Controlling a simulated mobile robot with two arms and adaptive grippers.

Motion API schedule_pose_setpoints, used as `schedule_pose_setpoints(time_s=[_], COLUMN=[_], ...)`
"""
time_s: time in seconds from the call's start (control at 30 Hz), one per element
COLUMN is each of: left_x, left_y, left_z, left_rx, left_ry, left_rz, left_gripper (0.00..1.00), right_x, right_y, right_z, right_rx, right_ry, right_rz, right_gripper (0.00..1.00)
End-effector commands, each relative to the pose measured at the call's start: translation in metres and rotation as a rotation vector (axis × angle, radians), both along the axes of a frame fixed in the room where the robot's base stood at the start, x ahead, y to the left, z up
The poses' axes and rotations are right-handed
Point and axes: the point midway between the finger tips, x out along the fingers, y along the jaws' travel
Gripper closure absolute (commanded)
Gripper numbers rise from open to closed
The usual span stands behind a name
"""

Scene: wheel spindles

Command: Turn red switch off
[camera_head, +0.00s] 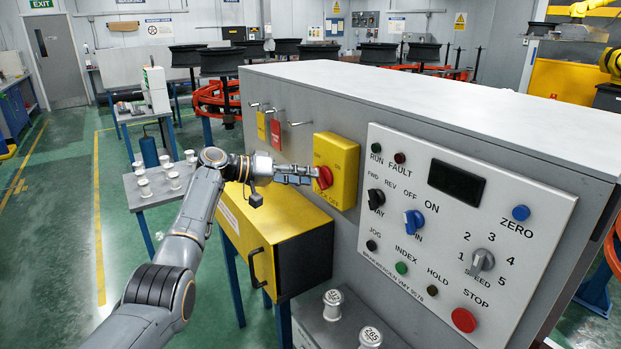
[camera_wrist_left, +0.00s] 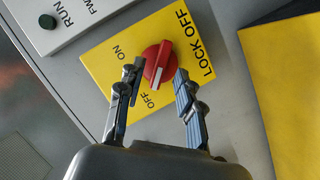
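The red switch (camera_head: 323,178) is a round rotary knob on a yellow plate (camera_head: 336,152) on the side of the grey cabinet. In the left wrist view the red knob (camera_wrist_left: 158,64) has a raised handle with a white mark, whose marked end points toward the word OFF. ON and LOCK OFF are also printed on the yellow plate (camera_wrist_left: 112,80). My left gripper (camera_head: 312,176) is at the knob. In the left wrist view its open fingers (camera_wrist_left: 159,78) stand on either side of the knob; whether they touch it I cannot tell. My right gripper is not in view.
A grey control panel (camera_head: 465,235) with several knobs and buttons is right of the switch. A yellow box (camera_head: 275,225) sits below my left forearm. Small hooks with yellow and red tags (camera_head: 276,134) are left of the switch. White spools (camera_head: 333,298) stand below.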

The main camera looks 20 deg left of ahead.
Motion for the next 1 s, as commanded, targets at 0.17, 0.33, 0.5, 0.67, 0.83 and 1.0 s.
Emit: schedule_pose_setpoints(time_s=[0.17,0.33,0.5,0.67,0.83,1.0], left_x=[-0.022,-0.041,-0.052,-0.056,-0.056,-0.055], left_y=[0.033,0.059,0.074,0.078,0.078,0.078], left_z=[0.009,0.018,0.024,0.026,0.026,0.026], left_rx=[0.004,0.003,0.000,0.000,0.000,0.000], left_ry=[-0.001,0.001,0.001,0.002,0.001,0.001], left_rz=[0.004,0.003,0.002,0.001,0.001,0.001], left_gripper=[0.64,0.64,0.64,0.64,0.64,0.64], right_x=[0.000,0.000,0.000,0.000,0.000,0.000], right_y=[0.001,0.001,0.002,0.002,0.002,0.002], right_z=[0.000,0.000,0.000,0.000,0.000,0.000], right_rx=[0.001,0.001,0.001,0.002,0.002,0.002], right_ry=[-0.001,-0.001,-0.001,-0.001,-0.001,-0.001], right_rz=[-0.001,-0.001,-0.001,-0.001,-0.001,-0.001], right_gripper=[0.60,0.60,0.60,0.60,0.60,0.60])
